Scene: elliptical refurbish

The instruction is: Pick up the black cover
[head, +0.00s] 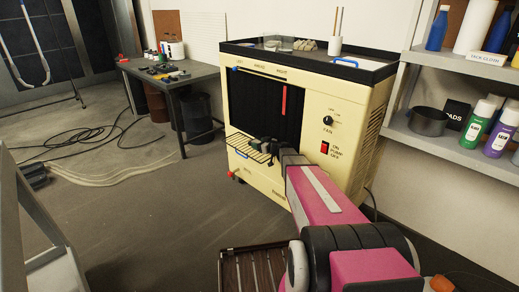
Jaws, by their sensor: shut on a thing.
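A cream cabinet (330,102) stands in the middle of the head view, with a dark pleated opening (262,112) in its front. A small black slatted piece (246,147), which looks like the black cover, juts out flat in front of the cabinet below that opening. My gripper (268,151) is at the right end of this piece and is shut on it. The fingertips are small and partly hidden, so the exact grip does not show. Whether the piece still touches the cabinet cannot be told.
A grey workbench (187,77) with tools stands at the back left. Grey shelves (440,148) with bottles stand on the right. Cables (85,140) lie on the floor at left. A dark slatted crate (232,258) is at the bottom.

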